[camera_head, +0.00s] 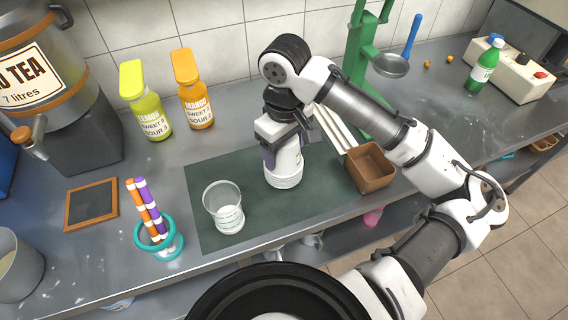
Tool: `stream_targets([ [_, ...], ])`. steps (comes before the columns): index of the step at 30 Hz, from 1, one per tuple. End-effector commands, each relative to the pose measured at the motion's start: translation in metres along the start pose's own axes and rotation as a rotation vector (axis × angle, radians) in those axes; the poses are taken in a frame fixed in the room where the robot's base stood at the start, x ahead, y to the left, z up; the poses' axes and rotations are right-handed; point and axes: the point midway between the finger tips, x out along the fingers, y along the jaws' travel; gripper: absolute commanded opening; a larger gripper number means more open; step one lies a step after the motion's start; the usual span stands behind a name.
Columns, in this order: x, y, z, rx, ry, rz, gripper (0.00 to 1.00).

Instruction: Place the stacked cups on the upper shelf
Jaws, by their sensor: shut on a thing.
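A stack of white cups (285,172) stands upright over the dark green mat, near its middle. My gripper (284,145) points down and is shut on the stack from above, around its upper part. The fingers hide part of the cups. I cannot tell whether the stack's bottom touches the mat (258,222) or hangs just above it. No upper shelf can be made out; a shelf (340,248) shows below the counter's front edge, with a few items on it.
A clear glass (224,208) stands left of the stack. A brown wooden box (371,168) and a green press (361,60) are to the right. Lemon (145,100) and mango (192,90) bottles stand behind. A teal holder with straws (158,238) is at the front left.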

Motion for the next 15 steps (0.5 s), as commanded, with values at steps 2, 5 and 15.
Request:
stream_targets([
  [2,0.013,0.0,0.001,0.001,-0.001,-0.002,0.42],
  [5,0.023,0.0,0.0,0.0,0.001,-0.001,0.42],
  [15,0.061,0.0,0.0,0.0,0.0,-0.001,0.42],
])
